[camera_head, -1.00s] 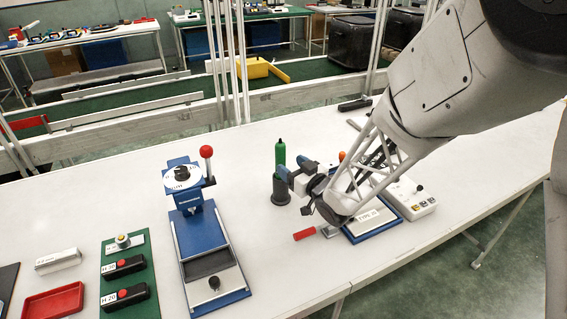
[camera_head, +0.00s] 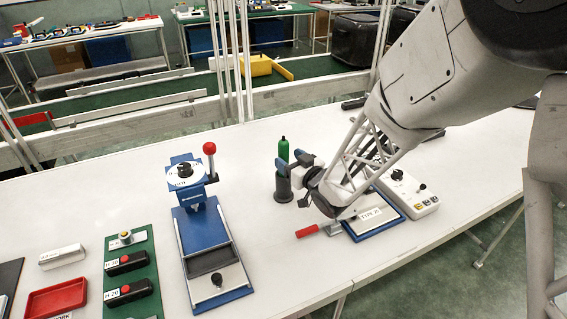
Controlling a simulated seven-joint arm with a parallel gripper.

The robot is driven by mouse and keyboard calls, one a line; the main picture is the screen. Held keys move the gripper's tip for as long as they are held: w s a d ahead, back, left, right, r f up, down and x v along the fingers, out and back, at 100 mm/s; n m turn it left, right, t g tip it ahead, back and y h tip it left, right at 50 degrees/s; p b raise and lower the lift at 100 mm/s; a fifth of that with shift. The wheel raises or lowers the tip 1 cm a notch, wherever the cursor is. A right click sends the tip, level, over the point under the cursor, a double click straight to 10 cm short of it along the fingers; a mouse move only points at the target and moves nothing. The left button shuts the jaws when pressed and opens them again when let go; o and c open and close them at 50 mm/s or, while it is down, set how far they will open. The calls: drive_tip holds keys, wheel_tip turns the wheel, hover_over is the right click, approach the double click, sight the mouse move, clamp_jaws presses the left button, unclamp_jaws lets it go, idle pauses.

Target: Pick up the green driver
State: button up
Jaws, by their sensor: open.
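The green driver (camera_head: 283,149) stands upright in a dark round holder (camera_head: 283,190) near the middle of the white table. My gripper (camera_head: 291,161) reaches in from the right with its blue-grey fingers open. One fingertip overlaps the lower part of the green driver in the picture, and the other shows just to its right. I cannot tell whether either finger touches it or whether the driver is fully between them.
A blue press (camera_head: 190,205) with a red-knobbed lever stands left of the holder. A red-handled clamp (camera_head: 307,231) and a blue-framed plate (camera_head: 375,221) lie below my gripper. A white control box (camera_head: 410,195) is to the right. The table between press and holder is clear.

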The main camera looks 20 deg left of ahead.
sight(280, 151)
drive_tip(key=shift+x, duration=2.6)
clamp_jaws()
drive_tip(key=shift+r, duration=0.1)
wheel_tip(280, 151, up, 18)
drive_tip(key=shift+d, duration=0.1)
